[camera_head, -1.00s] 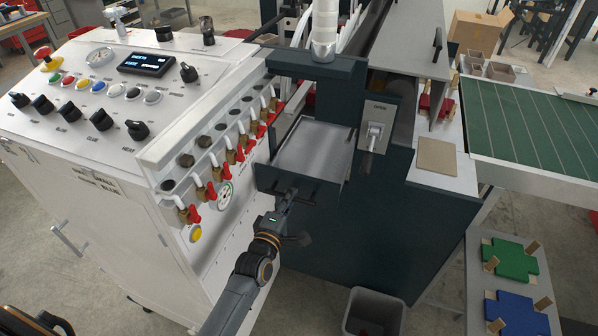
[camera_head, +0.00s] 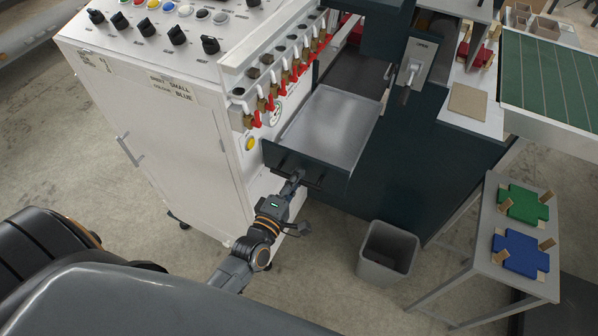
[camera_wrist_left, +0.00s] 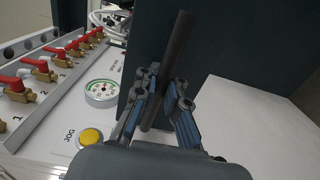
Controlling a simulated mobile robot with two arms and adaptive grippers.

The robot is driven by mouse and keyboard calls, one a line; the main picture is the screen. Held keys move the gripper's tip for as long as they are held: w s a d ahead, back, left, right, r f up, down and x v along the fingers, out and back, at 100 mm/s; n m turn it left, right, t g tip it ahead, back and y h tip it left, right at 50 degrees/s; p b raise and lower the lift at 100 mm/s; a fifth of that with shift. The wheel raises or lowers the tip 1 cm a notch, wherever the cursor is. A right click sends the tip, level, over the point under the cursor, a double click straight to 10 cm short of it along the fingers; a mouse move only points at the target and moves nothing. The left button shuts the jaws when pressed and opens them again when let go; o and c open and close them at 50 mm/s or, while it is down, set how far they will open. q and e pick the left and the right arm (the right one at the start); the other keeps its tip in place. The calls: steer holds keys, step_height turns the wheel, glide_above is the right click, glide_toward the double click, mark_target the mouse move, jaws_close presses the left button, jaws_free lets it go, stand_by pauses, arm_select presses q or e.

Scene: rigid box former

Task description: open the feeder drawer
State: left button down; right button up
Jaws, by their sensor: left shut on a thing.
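The feeder drawer (camera_head: 330,129) is a dark-fronted tray with a bare grey metal floor, standing well out from the dark machine body. A black bar handle (camera_head: 285,160) runs across its front. My left gripper (camera_head: 297,178) is at the front of the drawer, shut on the handle. In the left wrist view the dark round handle bar (camera_wrist_left: 172,55) passes between the blue-lined fingers of my left gripper (camera_wrist_left: 163,108). My right gripper is not in view.
A white control cabinet (camera_head: 150,110) with red-handled valves (camera_head: 270,104) stands left of the drawer. A grey bin (camera_head: 388,252) is on the floor to the right. A side table (camera_head: 487,265) holds green and blue pieces. Open floor lies in front.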

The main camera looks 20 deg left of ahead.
arm_select(q)
steer(key=c, duration=1.4)
jaws_free()
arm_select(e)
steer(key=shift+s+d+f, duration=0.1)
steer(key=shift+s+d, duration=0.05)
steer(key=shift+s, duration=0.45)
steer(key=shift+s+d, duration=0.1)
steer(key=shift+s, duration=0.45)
arm_select(q)
steer(key=s, duration=1.2)
steer(key=shift+a, duration=0.2)
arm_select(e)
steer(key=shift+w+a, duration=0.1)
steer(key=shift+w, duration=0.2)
